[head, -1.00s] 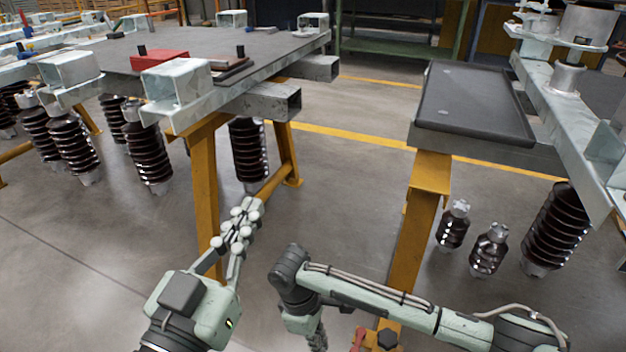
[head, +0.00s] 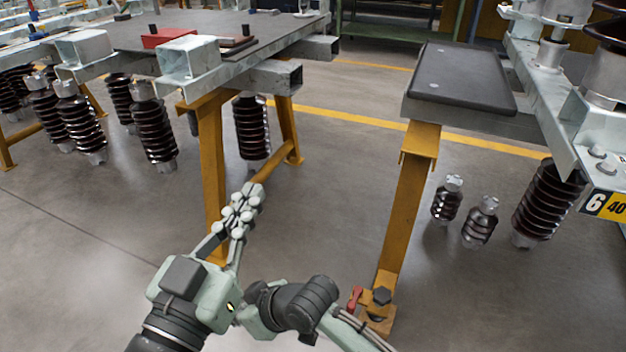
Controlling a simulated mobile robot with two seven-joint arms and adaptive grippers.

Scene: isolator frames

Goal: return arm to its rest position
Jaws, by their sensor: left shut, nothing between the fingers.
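My left gripper (head: 246,203) is in the lower middle of the head view. Its pale green fingers are together, with nothing between them. It points up and away over bare floor, in front of the yellow trestle leg of the left bench. My right arm (head: 300,303) shows as a dark joint and a pale link at the bottom centre, beside the left gripper's body. The right gripper itself is not visible.
The left bench (head: 110,35) carries steel beams and a red block (head: 168,37). A dark tray (head: 465,78) lies on the right stand, above a yellow post (head: 408,200). Dark ribbed insulators (head: 153,130) stand on the floor. Open floor lies between the benches.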

